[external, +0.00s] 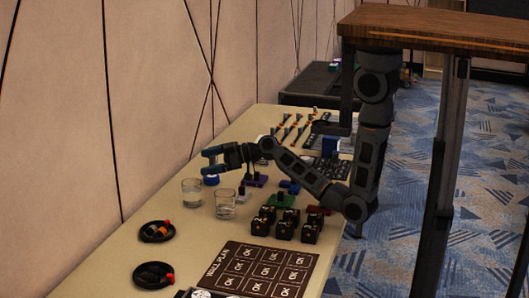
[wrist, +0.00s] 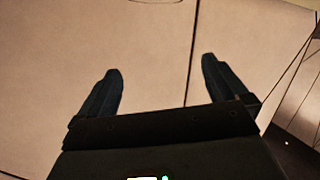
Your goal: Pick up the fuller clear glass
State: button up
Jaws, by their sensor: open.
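Two clear glasses stand upright on the tan table: a left glass (external: 192,193) nearer the wall and a right glass (external: 226,205) a little nearer the camera. Both seem to hold some clear liquid; the levels are too small to compare surely. My gripper (external: 206,161) is open and empty, held above the table just beyond the glasses and pointing toward the wall. It touches neither glass. In the wrist view my gripper (wrist: 155,85) has its two dark fingers wide apart with only wall panel between them. A faint curved line shows at that view's top edge.
A blue round item (external: 211,180) lies under my gripper. Black blocks (external: 285,231) stand right of the glasses. Two black dishes, one nearer the wall (external: 157,232), hold small items. A printed mat (external: 259,270) lies in front. The panelled wall (external: 150,100) borders the table's left side.

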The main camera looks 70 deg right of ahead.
aim_at(186, 184)
jog(key=w+f+g+y, duration=0.1)
jog(key=w+g+y, duration=0.15)
jog(key=w, duration=0.35)
jog(key=shift+n+y, duration=0.3)
jog(key=shift+y, duration=0.05)
jog(key=f, duration=0.7)
jog(key=shift+s+a+f, duration=0.1)
jog(key=shift+a+f, duration=0.2)
jog(key=shift+a, duration=0.05)
jog(key=shift+p+x, duration=0.45)
jog(key=shift+x, duration=0.95)
jog(key=shift+r, duration=0.15)
jog(key=c, duration=1.3)
jog(key=shift+r, duration=0.25)
